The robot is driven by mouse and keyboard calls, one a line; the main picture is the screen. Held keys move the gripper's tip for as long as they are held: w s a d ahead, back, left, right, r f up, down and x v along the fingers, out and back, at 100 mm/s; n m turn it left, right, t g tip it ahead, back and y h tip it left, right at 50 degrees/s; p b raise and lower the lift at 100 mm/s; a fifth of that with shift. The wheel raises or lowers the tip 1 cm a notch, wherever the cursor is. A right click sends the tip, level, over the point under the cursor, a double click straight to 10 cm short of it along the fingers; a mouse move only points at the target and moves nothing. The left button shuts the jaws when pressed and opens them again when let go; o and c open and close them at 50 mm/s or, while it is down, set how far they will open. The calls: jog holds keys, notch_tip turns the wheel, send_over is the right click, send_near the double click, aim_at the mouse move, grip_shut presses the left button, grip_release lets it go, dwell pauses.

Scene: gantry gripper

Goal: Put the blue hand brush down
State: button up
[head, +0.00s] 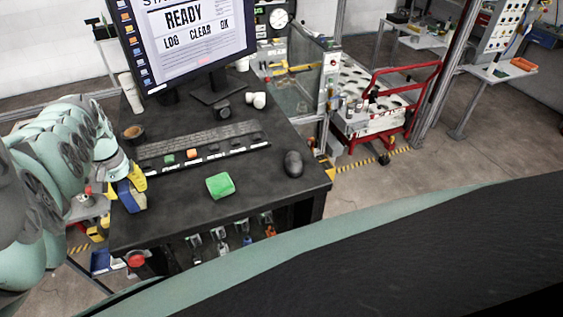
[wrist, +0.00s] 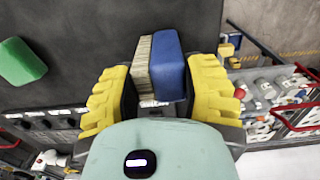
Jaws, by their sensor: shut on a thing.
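The blue hand brush (wrist: 172,70) has a blue body and a strip of pale bristles (wrist: 141,68) along its left side in the wrist view. My gripper (wrist: 160,72) is shut on it, with a yellow finger on each side. In the head view, my gripper (head: 126,188) is at the left end of the dark table (head: 250,205), and part of the blue brush (head: 141,201) shows beside the yellow fingers. I cannot tell whether the brush touches the tabletop.
A green block (head: 220,186) lies on the table, right of my gripper. Behind it are a button strip (head: 205,152), a keyboard (head: 200,138) and a monitor (head: 195,40). A black mouse (head: 293,163) is at the right. The tabletop between brush and green block looks clear.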

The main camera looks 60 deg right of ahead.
jog(key=shift+f, duration=0.3)
jog(key=shift+f, duration=0.15)
jog(key=o, duration=1.2)
jog(key=shift+r+p, duration=0.35)
jog(key=shift+r, duration=1.05)
jog(key=shift+w+r+b, duration=0.1)
jog(key=shift+r+b, duration=1.15)
jog(key=shift+r, duration=0.3)
notch_tip(320, 180, up, 7)
jog(key=shift+f+p, duration=0.2)
jog(key=shift+p, duration=0.25)
